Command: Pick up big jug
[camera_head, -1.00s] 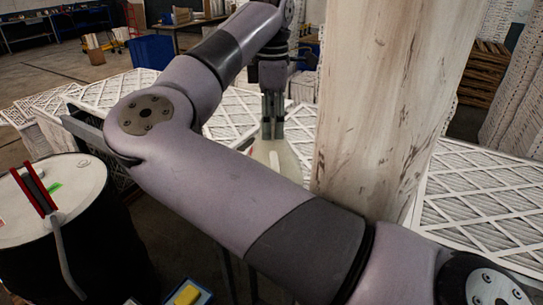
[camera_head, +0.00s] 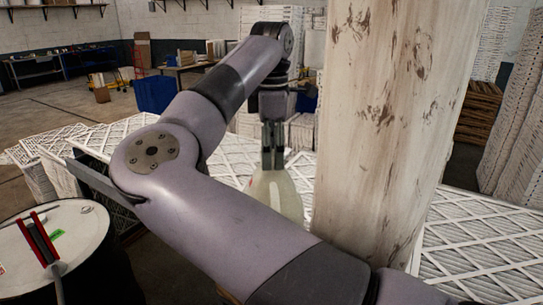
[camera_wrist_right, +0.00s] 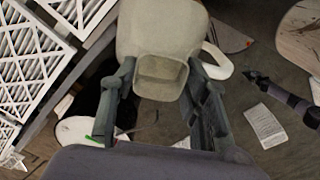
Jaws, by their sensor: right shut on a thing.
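The big jug (camera_head: 277,195) is pale, cream-coloured and translucent. In the head view it is upright below my right gripper (camera_head: 272,150), with its lower part partly behind my right forearm. In the right wrist view, my right gripper (camera_wrist_right: 160,80) has one finger on each side of the jug's (camera_wrist_right: 158,35) narrow neck and is shut on it. A dark and purple arm-like part at the right of the right wrist view looks like my left gripper (camera_wrist_right: 258,80). It is too small to tell whether it is open.
White pleated filters (camera_head: 480,235) lie in wide layers around the jug. A thick, scuffed pale column (camera_head: 385,110) stands just right of the jug. A white-topped black drum (camera_head: 85,235) with a red-handled tool (camera_head: 37,240) stands at the left. Open floor shows at the far left.

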